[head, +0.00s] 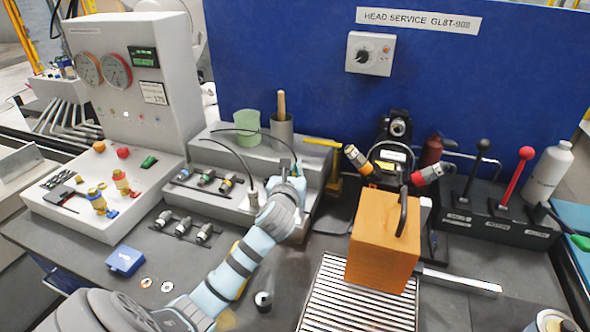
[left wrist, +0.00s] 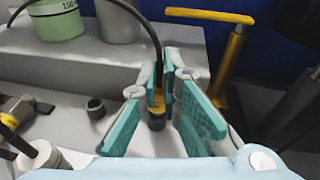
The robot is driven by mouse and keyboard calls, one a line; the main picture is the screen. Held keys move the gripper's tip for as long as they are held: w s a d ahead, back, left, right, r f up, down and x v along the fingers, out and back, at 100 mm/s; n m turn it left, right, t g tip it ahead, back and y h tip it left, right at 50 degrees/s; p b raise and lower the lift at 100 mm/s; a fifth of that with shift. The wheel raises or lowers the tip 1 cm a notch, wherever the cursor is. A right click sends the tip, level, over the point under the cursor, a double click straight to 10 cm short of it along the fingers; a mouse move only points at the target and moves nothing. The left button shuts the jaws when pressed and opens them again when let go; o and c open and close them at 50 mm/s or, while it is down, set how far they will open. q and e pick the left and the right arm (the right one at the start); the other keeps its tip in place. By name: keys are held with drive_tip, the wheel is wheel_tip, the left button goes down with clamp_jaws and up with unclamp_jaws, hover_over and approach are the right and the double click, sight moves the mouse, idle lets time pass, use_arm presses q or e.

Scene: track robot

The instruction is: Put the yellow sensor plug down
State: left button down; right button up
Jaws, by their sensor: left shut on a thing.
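My left gripper (head: 288,178) reaches in beside the grey stepped bench block (head: 225,150). In the left wrist view, its teal-padded fingers (left wrist: 165,88) are closed around the yellow sensor plug (left wrist: 158,98). The plug has a dark lower end (left wrist: 156,124) and a black cable (left wrist: 151,35) rising from it. The plug points down over the lower grey ledge; I cannot tell if its end touches anything. In the head view the fingers hide the plug. My right gripper is out of view.
A green cup (head: 248,124) and a grey cup (head: 282,128) stand on the upper step. Several connectors (head: 206,179) sit in a row left of the gripper. A small dark socket (left wrist: 96,107) is near the plug. A yellow bar (left wrist: 210,15) and orange box (head: 380,240) stand right.

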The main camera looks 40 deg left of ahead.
use_arm(q)
drive_tip(key=shift+f, duration=0.15)
drive_tip(key=shift+f, duration=0.25)
drive_tip(key=c, duration=1.8)
unclamp_jaws()
drive_tip(key=shift+r, duration=0.35)
drive_tip(key=v, duration=0.4)
drive_tip(key=p+v, duration=0.1)
drive_tip(key=v, duration=0.3)
drive_tip(key=p+v, duration=0.1)
drive_tip(key=v, duration=0.3)
drive_tip(key=shift+r, duration=0.35)
